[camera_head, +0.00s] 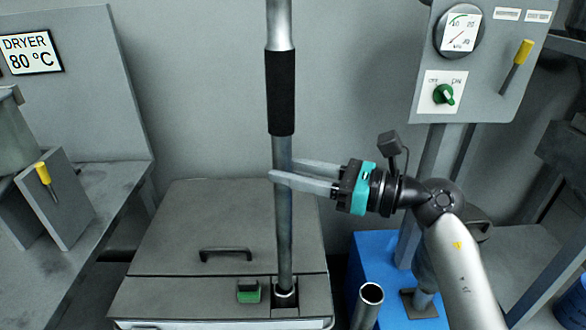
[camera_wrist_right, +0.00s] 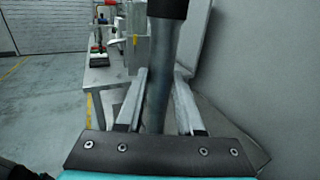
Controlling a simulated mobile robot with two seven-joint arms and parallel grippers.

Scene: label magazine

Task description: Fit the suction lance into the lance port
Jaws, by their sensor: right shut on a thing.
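The suction lance (camera_head: 283,215) is a long grey metal tube with a black grip sleeve (camera_head: 281,92). It stands almost upright in the head view, and its top runs out of the picture. My right gripper (camera_head: 283,172) is shut on the lance below the sleeve, one finger on each side. The right wrist view also shows the lance (camera_wrist_right: 160,75) between the fingers (camera_wrist_right: 157,105). The lance's lower end meets the lance port (camera_head: 285,298), a collar in the front of the grey box lid. How deep it sits in the port I cannot tell. My left gripper is out of view.
The grey box (camera_head: 170,240) has a black handle (camera_head: 226,254) and a green block (camera_head: 248,290) beside the port. An open upright tube (camera_head: 369,305) stands right of it, near a blue box (camera_head: 372,250). A control panel (camera_head: 478,60) is at upper right.

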